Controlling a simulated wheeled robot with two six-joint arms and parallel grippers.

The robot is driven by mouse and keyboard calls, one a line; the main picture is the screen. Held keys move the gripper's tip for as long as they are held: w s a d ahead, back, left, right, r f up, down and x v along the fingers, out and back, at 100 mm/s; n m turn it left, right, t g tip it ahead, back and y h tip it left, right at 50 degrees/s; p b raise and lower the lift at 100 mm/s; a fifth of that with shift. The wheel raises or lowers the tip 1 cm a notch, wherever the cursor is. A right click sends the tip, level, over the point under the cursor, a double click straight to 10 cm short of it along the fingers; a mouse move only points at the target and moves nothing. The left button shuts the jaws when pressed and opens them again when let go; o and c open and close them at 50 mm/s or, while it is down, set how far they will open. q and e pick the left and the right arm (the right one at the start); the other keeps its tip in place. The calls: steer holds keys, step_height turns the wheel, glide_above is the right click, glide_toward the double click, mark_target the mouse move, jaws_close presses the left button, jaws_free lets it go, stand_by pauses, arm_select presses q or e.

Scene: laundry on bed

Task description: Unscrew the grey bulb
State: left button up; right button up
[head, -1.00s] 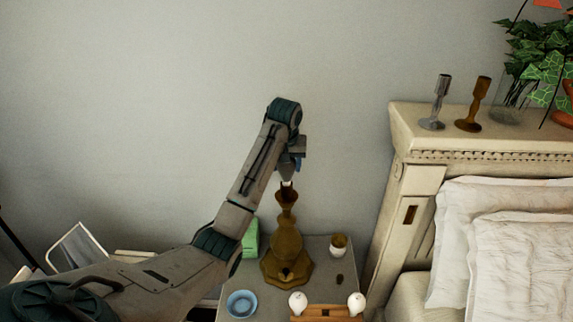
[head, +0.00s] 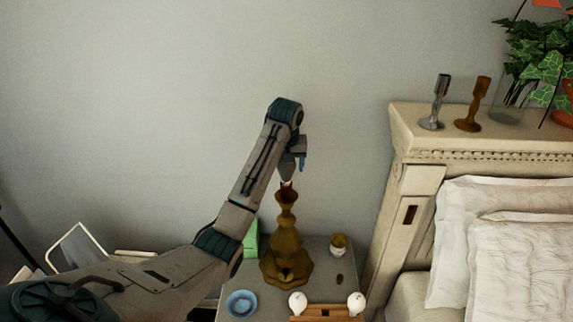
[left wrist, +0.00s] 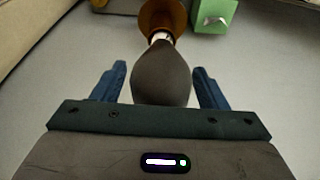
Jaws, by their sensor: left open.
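The grey bulb (left wrist: 160,72) stands in the neck of the brass-brown lamp (head: 287,240). Its white threaded base meets the lamp socket (left wrist: 163,14) in the left wrist view. In the head view the bulb (head: 287,169) is small and partly hidden by my gripper. My left gripper (left wrist: 161,86) is open, with one blue finger on each side of the bulb. A gap shows between each finger and the bulb. In the head view the left gripper (head: 298,162) is above the lamp, pointing down. My right gripper is not in view.
The nightstand (head: 262,308) holds a blue bowl (head: 241,303), a green box (head: 251,240), a small cup (head: 338,245) and a wooden holder (head: 326,312) with two white bulbs. The bed headboard (head: 410,160) stands close on the right. The wall behind is bare.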

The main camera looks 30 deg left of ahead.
arm_select(q)
steer(key=m+h, duration=0.1)
steer(key=m, duration=0.3)
steer(key=shift+m, duration=0.4)
steer(key=m, duration=0.2)
steer(key=m+h, duration=0.1)
steer(key=m, duration=0.1)
steer(key=shift+a+m+t+h, duration=0.1)
steer(key=shift+m+t+h, duration=0.2)
steer(key=m+h, duration=0.1)
steer(key=m, duration=0.3)
steer(key=shift+m+g, duration=0.4)
steer(key=m+g, duration=0.1)
steer(key=m, duration=0.3)
steer(key=shift+h, duration=0.4)
steer(key=shift+c, duration=0.5)
